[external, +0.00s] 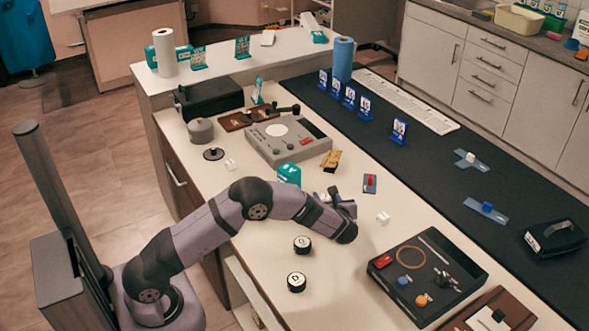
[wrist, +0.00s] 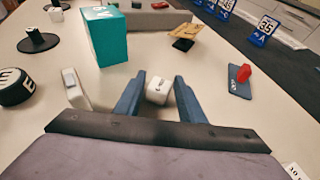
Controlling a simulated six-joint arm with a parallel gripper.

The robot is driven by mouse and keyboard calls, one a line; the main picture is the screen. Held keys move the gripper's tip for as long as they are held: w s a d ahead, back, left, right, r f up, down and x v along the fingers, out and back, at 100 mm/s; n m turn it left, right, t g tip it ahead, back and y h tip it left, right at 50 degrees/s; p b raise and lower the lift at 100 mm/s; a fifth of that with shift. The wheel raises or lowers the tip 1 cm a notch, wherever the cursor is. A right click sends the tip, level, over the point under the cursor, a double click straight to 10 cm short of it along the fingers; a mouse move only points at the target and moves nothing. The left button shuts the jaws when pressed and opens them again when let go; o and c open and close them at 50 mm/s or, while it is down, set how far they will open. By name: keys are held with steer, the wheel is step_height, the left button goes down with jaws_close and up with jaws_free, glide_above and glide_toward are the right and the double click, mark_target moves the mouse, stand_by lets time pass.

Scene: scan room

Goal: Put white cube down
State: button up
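A small white cube (wrist: 158,91) lies between the fingertips of my gripper (wrist: 159,84) in the wrist view. A narrow gap shows on each side of it, so the fingers look open and clear of it. Whether the cube touches the counter is hard to tell. Another white cube (external: 383,217) sits on the counter to the right of my gripper.
A teal box (wrist: 106,37) stands ahead to the left, with a white object (wrist: 75,89) nearer. A red piece on a blue plate (wrist: 241,81) lies to the right.

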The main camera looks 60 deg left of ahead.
steer(key=shift+o, duration=0.7)
steer(key=shift+r, duration=0.15)
steer(key=shift+s+d, duration=0.1)
steer(key=shift+d, duration=0.2)
steer(key=b+v, duration=0.1)
steer(key=v, duration=1)
steer(key=shift+s+d+r+b, duration=0.1)
steer(key=shift+d+b, duration=0.1)
steer(key=shift+b, duration=0.1)
